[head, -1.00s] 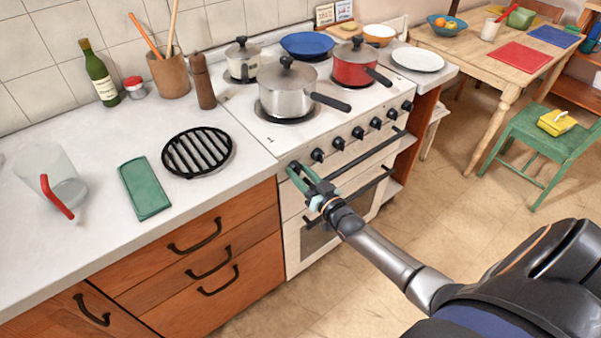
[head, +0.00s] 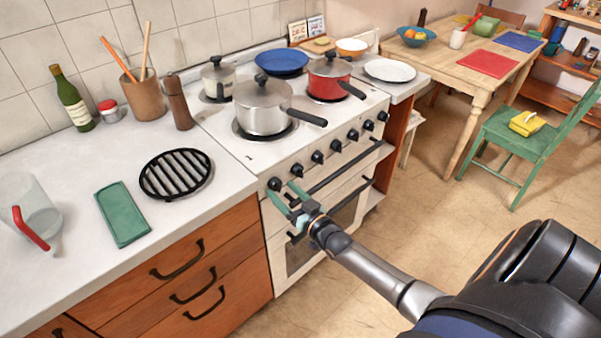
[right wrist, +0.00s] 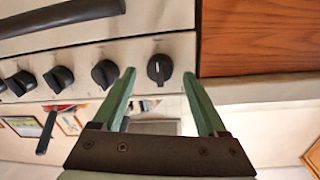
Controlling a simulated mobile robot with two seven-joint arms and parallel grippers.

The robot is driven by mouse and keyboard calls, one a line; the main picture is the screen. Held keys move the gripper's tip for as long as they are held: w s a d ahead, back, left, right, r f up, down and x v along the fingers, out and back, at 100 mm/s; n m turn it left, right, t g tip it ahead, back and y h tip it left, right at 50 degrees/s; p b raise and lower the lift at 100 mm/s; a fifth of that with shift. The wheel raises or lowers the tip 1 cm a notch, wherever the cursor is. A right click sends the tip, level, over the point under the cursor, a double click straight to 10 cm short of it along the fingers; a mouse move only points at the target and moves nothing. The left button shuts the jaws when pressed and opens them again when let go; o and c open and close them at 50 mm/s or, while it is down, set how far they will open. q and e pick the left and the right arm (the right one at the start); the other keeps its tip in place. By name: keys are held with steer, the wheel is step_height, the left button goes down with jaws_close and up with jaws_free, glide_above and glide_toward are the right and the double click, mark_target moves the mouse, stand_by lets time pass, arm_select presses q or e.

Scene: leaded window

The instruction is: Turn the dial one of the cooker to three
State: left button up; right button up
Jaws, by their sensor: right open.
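The cooker (head: 270,224) has a row of black dials along its white front panel. Dial one (head: 275,184) is the leftmost, nearest the wooden drawers. In the right wrist view this dial (right wrist: 160,68) shows a white mark that runs nearly up and down in the picture. My right gripper (head: 280,191) is open and empty in front of the panel. In the right wrist view its green fingers (right wrist: 159,75) lie to either side of the dial; I cannot tell whether they touch it. The numbers around the dial are too small to read. My left gripper is not in view.
The neighbouring dial (right wrist: 105,73) is close beside one finger. An oven rail (head: 343,168) runs below the dials. A steel pot (head: 262,107) and a red pot (head: 329,78) stand on the hob. Wooden drawers (head: 190,262) adjoin the cooker. The floor in front is clear.

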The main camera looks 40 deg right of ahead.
steer(key=s, duration=1.1)
steer(key=s+a+f+n+g+y, duration=0.1)
steer(key=s+a+f+n+g, duration=0.1)
steer(key=s+a+f+g, duration=0.2)
steer(key=s+a+f+n+g+y, duration=0.1)
steer(key=s+a+f+g, duration=0.3)
steer(key=s+a, duration=0.6)
steer(key=a+f+n, duration=0.1)
steer(key=a+f, duration=0.1)
steer(key=a, duration=0.1)
steer(key=shift+s+g, duration=0.3)
steer(key=shift+a, duration=0.1)
